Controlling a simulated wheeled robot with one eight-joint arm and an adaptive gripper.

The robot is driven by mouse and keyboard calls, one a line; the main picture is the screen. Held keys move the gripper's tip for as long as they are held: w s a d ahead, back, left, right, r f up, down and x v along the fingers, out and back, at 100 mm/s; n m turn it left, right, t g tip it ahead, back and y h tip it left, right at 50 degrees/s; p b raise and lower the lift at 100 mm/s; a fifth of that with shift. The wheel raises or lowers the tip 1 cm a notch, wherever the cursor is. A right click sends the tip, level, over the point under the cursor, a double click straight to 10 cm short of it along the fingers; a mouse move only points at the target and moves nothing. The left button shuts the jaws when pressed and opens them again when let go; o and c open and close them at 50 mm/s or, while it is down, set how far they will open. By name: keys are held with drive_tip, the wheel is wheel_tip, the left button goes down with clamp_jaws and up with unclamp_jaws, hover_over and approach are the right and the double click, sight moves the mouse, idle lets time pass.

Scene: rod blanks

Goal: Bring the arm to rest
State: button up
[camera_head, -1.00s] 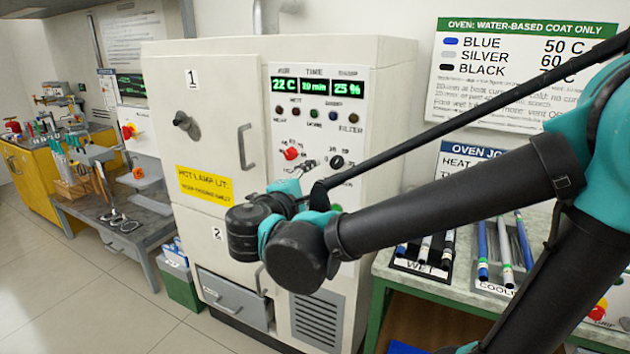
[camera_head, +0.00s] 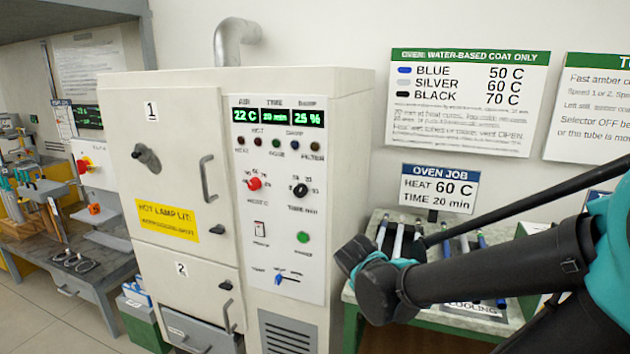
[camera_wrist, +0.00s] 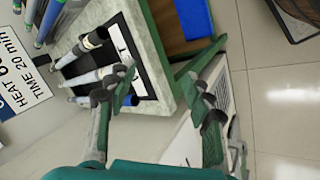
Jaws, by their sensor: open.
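My arm (camera_head: 490,272) reaches in from the right edge of the head view, its end link low in front of the bench beside the oven. My gripper (camera_wrist: 160,92) shows in the wrist view with its two fingers spread wide apart and nothing between them. It is above the bench corner, with rod blanks (camera_wrist: 92,76) in a tray left of the fingers; I cannot tell the height between. In the head view the fingers are hidden or too small to make out.
A white oven (camera_head: 180,100) stands left of the arm, doors closed, its display reading 22 C, 20 min, 25 %. The bench (camera_head: 349,292) carries trays with several rods. An oven job card (camera_head: 438,190) stands behind it. Open floor (camera_wrist: 280,115) shows right of the gripper.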

drive_tip(key=s+d+f+m+g+y, duration=0.1)
drive_tip(key=s+d+f+m+y, duration=0.1)
drive_tip(key=s+f+m+y, duration=0.2)
drive_tip(key=s+f+m, duration=0.1)
drive_tip(key=f+m, duration=0.1)
drive_tip(key=shift+s+d+m, duration=0.15)
drive_tip(key=shift+s+m, duration=0.15)
drive_tip(key=shift+m, duration=0.1)
idle(1.3)
